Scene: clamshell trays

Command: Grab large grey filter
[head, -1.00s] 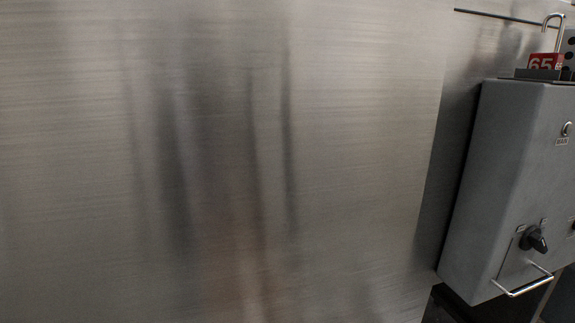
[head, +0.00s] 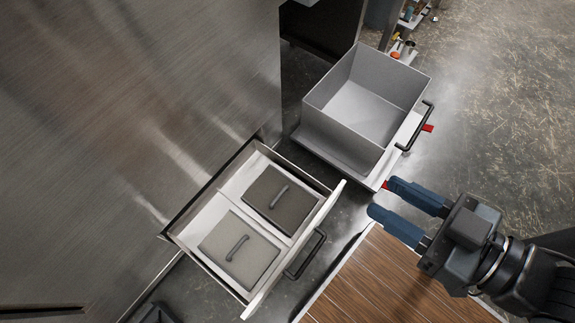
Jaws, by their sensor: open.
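My gripper (head: 383,197) is at the right in the head view, its two blue fingers apart and nothing between them, pointing left. An open drawer (head: 336,200) holds two flat grey pieces side by side, each with a bar handle. One is a darker grey piece (head: 291,210); the other is a lighter grey piece (head: 262,257), nearer the bottom. No label shows which is the large grey filter. The fingertips are to the right of the drawer and apart from both pieces.
A wooden slatted top (head: 375,285) lies below my gripper. A steel wall (head: 130,110) fills the left. Floor shows at upper right.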

